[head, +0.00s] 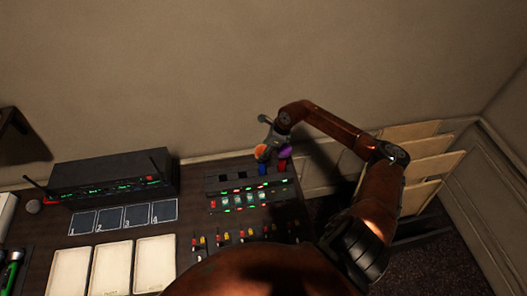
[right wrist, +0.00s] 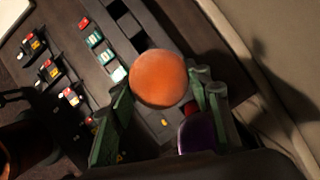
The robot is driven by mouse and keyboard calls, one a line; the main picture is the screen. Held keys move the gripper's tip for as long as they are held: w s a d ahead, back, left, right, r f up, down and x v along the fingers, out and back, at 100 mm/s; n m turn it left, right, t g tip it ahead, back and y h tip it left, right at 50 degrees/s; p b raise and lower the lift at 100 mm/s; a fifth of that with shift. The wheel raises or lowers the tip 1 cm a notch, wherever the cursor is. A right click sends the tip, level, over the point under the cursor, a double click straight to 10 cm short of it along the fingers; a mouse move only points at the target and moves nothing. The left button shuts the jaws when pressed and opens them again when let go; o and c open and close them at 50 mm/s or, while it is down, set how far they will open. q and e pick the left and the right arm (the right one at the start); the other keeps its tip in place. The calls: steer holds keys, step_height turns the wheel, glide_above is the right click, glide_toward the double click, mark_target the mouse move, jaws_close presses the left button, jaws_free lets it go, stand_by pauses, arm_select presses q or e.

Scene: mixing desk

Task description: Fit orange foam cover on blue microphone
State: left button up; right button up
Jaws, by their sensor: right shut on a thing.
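My right gripper (head: 268,143) is at the back right of the desk. Its fingers in the right wrist view (right wrist: 162,88) sit on both sides of the round orange foam cover (right wrist: 158,78), shut on it. In the head view the orange foam cover (head: 261,151) shows right above the blue microphone (head: 262,169), of which only a short blue part shows. Whether the cover is around the microphone's head or just above it, I cannot tell. The blue microphone is hidden in the right wrist view. My left gripper is not in view.
A purple foam cover (head: 285,151) on a red stem (head: 283,164) stands close to the right of the orange one. A rack with lit buttons (head: 240,197) lies in front. A black receiver (head: 112,178) with antennas stands left. The wall is close behind.

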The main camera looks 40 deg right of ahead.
steer(key=o, duration=0.8)
steer(key=shift+o, duration=0.4)
steer(key=o, duration=0.4)
steer(key=shift+c, duration=0.2)
steer(key=shift+r, duration=0.1)
steer(key=shift+r+p, duration=1.4)
steer(key=shift+r, duration=2.05)
